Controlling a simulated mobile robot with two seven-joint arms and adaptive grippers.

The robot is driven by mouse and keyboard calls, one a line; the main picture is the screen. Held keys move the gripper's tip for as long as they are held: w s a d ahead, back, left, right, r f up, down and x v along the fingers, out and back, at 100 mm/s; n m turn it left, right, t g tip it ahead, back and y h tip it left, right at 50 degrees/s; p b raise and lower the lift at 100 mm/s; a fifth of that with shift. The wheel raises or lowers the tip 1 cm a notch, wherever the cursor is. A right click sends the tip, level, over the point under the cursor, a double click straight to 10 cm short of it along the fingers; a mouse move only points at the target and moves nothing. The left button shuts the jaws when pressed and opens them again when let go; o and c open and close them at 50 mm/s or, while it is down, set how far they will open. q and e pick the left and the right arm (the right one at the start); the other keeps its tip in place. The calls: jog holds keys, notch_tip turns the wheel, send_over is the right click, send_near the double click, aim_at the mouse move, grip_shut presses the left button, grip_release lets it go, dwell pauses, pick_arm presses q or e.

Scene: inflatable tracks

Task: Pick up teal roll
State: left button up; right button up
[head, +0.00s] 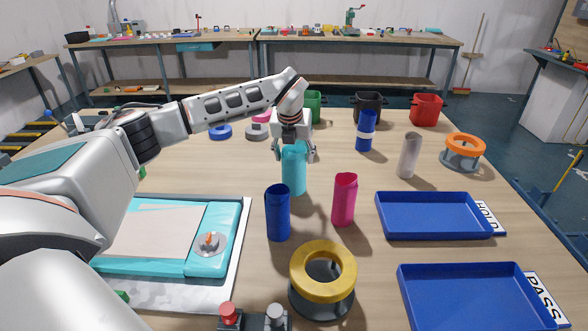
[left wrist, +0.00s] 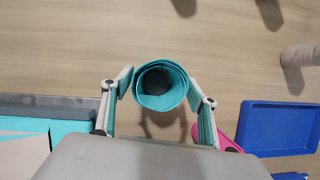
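The teal roll (head: 294,172) stands upright on the wooden table near the middle of the head view. In the left wrist view I look down into the open end of the teal roll (left wrist: 160,101). My left gripper (head: 295,151) is above and around the roll's top, one finger on each side. The left wrist view shows the fingers apart, with small gaps between them and the roll. My right gripper is in neither view.
A blue roll (head: 278,213) and a pink roll (head: 344,200) stand in front of the teal one. A yellow ring stand (head: 323,269), two blue trays (head: 436,233) and a teal machine (head: 207,262) are nearer. Cups and a white roll (head: 409,156) stand farther back.

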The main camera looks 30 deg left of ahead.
pick_arm(q)
jog(key=c, duration=0.6)
jog(key=shift+r, duration=0.2)
